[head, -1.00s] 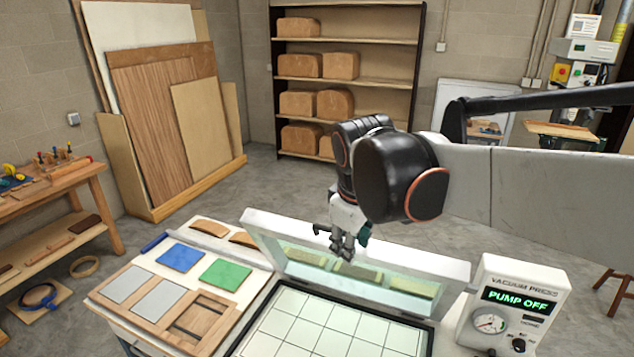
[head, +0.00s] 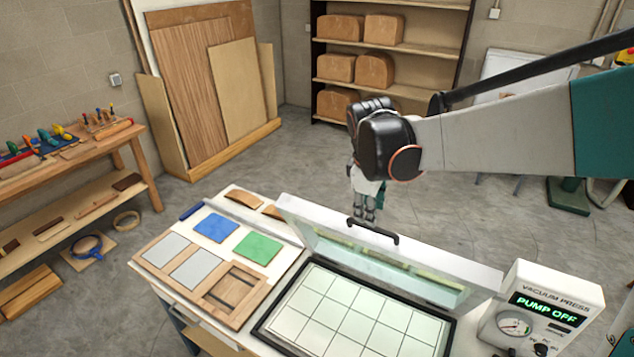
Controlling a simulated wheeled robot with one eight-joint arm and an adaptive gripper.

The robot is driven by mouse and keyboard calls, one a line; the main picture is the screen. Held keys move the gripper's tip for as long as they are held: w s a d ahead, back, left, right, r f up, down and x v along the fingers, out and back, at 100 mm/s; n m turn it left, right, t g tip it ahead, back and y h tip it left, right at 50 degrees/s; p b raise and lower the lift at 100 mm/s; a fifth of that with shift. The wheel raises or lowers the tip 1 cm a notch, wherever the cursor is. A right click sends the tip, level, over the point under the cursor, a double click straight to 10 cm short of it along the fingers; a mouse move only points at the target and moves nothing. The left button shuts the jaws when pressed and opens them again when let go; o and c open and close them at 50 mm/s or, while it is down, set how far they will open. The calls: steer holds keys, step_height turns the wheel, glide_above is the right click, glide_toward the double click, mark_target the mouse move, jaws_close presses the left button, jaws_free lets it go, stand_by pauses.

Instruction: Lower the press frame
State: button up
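The press frame (head: 440,258) is a pale rimmed lid with a clear greenish sheet. It stands raised and tilted at the back of the press bed. A black bar handle (head: 372,231) sits on its upper edge. The press bed (head: 350,316) is a light gridded plate with a dark border, and it is bare. My gripper (head: 366,217) points down at the frame's upper edge, just behind or above the handle in the picture. I cannot tell whether it touches the handle, or whether its small fingers are open or shut.
The vacuum press control box (head: 545,310) at the right reads PUMP OFF. Left of the bed, a wooden tray (head: 147,262) holds grey pads, with a blue pad (head: 215,228) and a green pad (head: 258,247) behind. A tool bench (head: 75,160) stands at the far left. Open floor lies behind the press.

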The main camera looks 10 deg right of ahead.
mark_target(369, 227)
steer(key=x, duration=0.6)
jaws_close()
